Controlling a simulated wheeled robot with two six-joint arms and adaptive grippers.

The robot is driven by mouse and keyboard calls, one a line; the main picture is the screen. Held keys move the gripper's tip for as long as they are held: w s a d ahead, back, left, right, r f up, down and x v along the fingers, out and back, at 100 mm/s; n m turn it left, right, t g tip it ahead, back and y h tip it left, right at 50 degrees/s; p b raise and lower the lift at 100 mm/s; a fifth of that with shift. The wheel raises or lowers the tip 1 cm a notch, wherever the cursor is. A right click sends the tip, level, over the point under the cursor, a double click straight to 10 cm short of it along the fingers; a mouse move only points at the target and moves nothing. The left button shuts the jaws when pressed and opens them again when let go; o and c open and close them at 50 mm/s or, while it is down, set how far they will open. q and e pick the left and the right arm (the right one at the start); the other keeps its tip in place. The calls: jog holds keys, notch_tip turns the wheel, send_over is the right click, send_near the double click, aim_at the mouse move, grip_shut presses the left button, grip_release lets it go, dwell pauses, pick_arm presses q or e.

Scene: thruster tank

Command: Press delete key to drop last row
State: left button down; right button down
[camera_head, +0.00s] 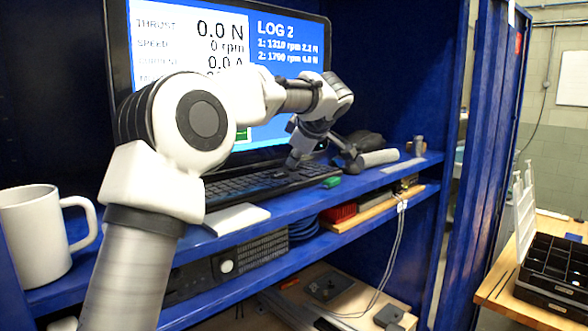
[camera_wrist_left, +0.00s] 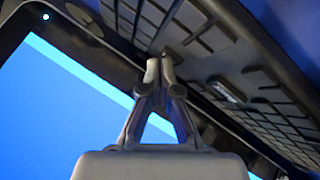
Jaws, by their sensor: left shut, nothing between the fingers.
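The black keyboard (camera_head: 240,188) lies on the blue shelf in front of the monitor (camera_head: 288,38). The monitor shows 0.0 N and 0 rpm on a white panel, and on blue "LOG 2" with two rows, about 1310 rpm 2.2 N and 1790 rpm 4.0 N. My left gripper (camera_head: 292,164) is shut and empty, pointing down at the right part of the keyboard. In the left wrist view its closed tips (camera_wrist_left: 159,70) are close to the keys (camera_wrist_left: 215,35); I cannot tell whether they touch or which key is the delete key. My right gripper is out of view.
A white mug (camera_head: 35,235) stands at the shelf's left end. A white pad (camera_head: 237,218) and a small green object (camera_head: 332,182) lie in front of the keyboard. A grey cylinder (camera_head: 380,157) lies to its right. A black compartment tray (camera_head: 555,275) sits on a wooden bench.

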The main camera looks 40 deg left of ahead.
aim_at(295, 169)
pick_arm(q)
jog(key=shift+r+p, duration=0.45)
jog(key=shift+r, duration=0.3)
jog(key=shift+w+r+p, duration=0.1)
jog(key=shift+r+p, duration=0.4)
jog(key=shift+r, duration=0.2)
notch_tip(295, 169, up, 4)
jog(key=p, duration=0.2)
jog(key=shift+f+p, duration=0.1)
jog(key=shift+p, duration=0.2)
jog(key=shift+f, duration=0.1)
jog(key=shift+f, duration=0.1)
